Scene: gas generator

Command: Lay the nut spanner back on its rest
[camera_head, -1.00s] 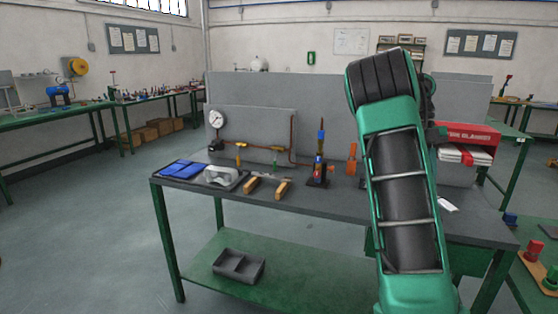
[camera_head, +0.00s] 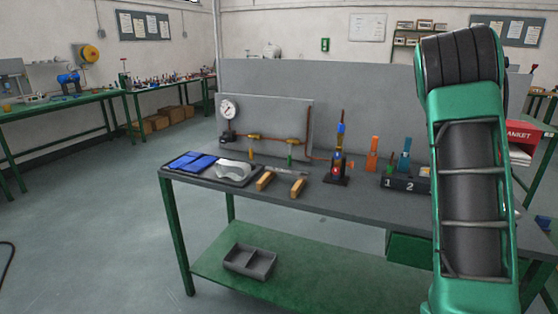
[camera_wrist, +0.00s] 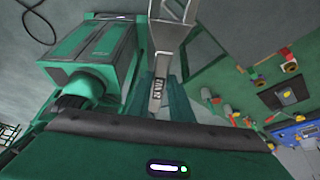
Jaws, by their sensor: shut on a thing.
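A grey metal spanner (camera_wrist: 172,45) with lettering on its handle shows in the wrist view, reaching toward the top edge, where it is cut off. My gripper (camera_wrist: 160,112) is shut on its handle. In the head view, two wooden blocks that look like the rest, a left block (camera_head: 265,181) and a right block (camera_head: 297,187), stand apart near the bench's front edge. Nothing lies across their tops. My gripper and the held spanner are not visible in the head view; only my green arm shows, at right.
The bench (camera_head: 350,204) also carries blue cloths and goggles on a tray (camera_head: 245,184), a torch-like burner (camera_head: 338,165), a numbered holder (camera_head: 402,184) and a gauge (camera_head: 229,110) with piping behind. Bare bench top lies in front of the burner. A grey bin (camera_head: 250,261) sits on the lower shelf.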

